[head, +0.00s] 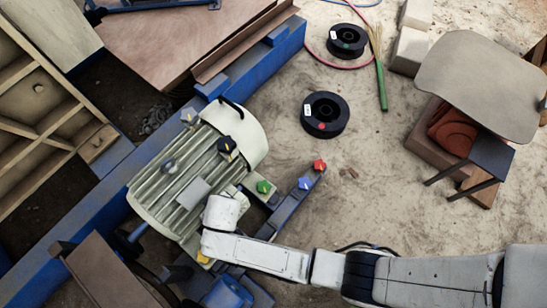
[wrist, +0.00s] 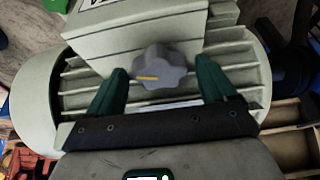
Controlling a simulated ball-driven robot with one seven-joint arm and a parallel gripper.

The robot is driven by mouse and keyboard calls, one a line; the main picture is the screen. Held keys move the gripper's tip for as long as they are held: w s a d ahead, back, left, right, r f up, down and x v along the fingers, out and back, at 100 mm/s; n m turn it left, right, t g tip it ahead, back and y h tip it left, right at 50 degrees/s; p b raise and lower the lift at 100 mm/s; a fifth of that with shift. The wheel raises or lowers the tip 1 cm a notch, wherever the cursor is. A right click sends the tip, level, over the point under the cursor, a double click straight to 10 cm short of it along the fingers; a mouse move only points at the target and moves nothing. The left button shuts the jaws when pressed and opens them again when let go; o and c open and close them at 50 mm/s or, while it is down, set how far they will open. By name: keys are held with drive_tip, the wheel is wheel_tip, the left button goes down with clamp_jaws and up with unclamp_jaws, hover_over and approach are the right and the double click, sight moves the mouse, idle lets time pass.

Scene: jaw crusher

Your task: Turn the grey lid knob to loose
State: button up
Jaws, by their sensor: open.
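The grey lid knob (wrist: 160,67) shows in the wrist view on the pale, ribbed motor housing, beside a box-like cover (wrist: 135,28). It has a lobed rim and a yellow pointer mark aimed left in that view. My gripper (wrist: 163,80) is open, with one green finger on each side of the knob and visible gaps between. It holds nothing. In the head view my white wrist is over the right side of the motor (head: 150,190), and my fingers are hidden.
A black knob (head: 227,145) stands on the motor. Green (head: 264,187), blue (head: 305,183) and red (head: 320,166) knobs are to its right, and a yellow one (head: 203,258) is below. A blue beam (head: 265,65) runs behind the motor. Black spools (head: 325,114) lie on the open floor.

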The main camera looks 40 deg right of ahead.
drive_tip(key=m+b, duration=0.1)
drive_tip(key=m+h+b, duration=0.1)
drive_tip(key=m+b, duration=0.1)
drive_tip(key=m+h+b, duration=0.1)
drive_tip(key=m, duration=0.1)
drive_tip(key=shift+a+f, duration=0.25)
drive_tip(key=shift+r+m+b, duration=0.15)
drive_tip(key=shift+m+b, duration=0.35)
drive_tip(key=shift+m, duration=0.1)
drive_tip(key=d+p+v, duration=0.1)
drive_tip(key=p+v, duration=0.4)
drive_tip(key=v, duration=0.6)
drive_tip(key=s+d+r+g+p, duration=0.1)
drive_tip(key=s+d+r+p, duration=0.1)
drive_tip(key=d+r+p, duration=0.3)
drive_tip(key=s+d+r+n+g+p, duration=0.1)
drive_tip(key=d+r+p, duration=0.5)
drive_tip(key=d, duration=0.6)
drive_tip(key=shift+s+d+r, duration=0.4)
drive_tip(key=shift+s+r, duration=0.5)
drive_tip(key=shift+r, duration=0.15)
